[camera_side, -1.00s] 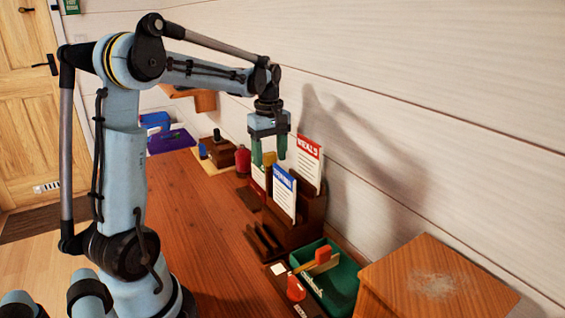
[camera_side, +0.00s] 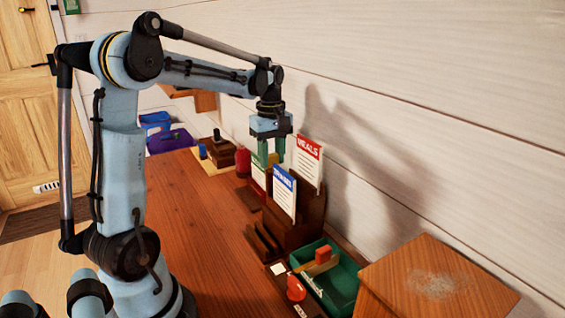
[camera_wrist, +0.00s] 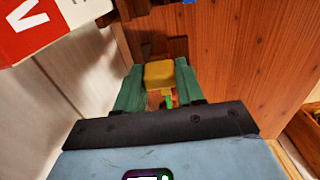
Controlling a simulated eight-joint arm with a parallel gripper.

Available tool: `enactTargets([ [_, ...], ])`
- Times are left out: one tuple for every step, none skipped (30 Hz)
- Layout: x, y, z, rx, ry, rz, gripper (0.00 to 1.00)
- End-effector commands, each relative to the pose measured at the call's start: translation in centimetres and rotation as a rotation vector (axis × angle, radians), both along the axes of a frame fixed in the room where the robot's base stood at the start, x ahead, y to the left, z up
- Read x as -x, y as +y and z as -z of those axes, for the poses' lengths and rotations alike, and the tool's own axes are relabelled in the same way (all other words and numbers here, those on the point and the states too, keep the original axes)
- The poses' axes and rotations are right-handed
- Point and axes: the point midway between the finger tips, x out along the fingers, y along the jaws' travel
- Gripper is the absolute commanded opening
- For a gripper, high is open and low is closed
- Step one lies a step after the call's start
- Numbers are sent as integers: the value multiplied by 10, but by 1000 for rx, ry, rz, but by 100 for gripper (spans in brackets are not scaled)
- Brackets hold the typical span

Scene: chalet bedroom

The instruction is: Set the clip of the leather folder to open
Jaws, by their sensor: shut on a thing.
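My gripper (camera_side: 272,158) points down behind the upright cards on the desk. In the wrist view my gripper (camera_wrist: 158,76) has its two green fingers shut on a yellow block (camera_wrist: 159,74), one finger on each side. I cannot tell from its shape whether this block is the folder's clip. I cannot make out which brown thing is the leather folder; the area under the fingers is mostly hidden.
A green tray (camera_side: 343,287) and a red-handled stamp (camera_side: 296,289) lie near the front. A wooden box (camera_side: 437,285) stands at right, and a red bottle (camera_side: 243,160) beyond the cards. The wall is close on the right; the desk's left part (camera_side: 190,225) is clear.

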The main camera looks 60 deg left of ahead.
Motion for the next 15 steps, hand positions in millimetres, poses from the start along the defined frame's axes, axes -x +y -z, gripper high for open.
enactTargets([
  [-1, -10, 0, 1, -1, 6, 0],
  [-1, -15, 0, 1, -1, 7, 0],
  [-1, -22, 0, 2, -1, 7, 0],
  [-1, -26, 0, 2, -1, 6, 0],
  [-1, -29, 0, 2, -1, 6, 0],
  [-1, -31, 0, 2, -1, 4, 0],
  [0, -31, 0, 2, -1, 3, 0],
  [0, -31, 0, 3, -1, 2, 0],
  [0, -31, 0, 4, -1, 2, 0],
  [0, -32, 0, 5, -1, 2, 0],
  [-1, -32, 0, 6, -1, 3, 0],
  [0, -32, 0, 7, -1, 3, 0],
  [0, -32, 0, 8, -1, 3, 0],
  [0, -32, 0, 8, 0, 3, 40],
  [0, -33, 0, 9, 0, 4, 46],
])
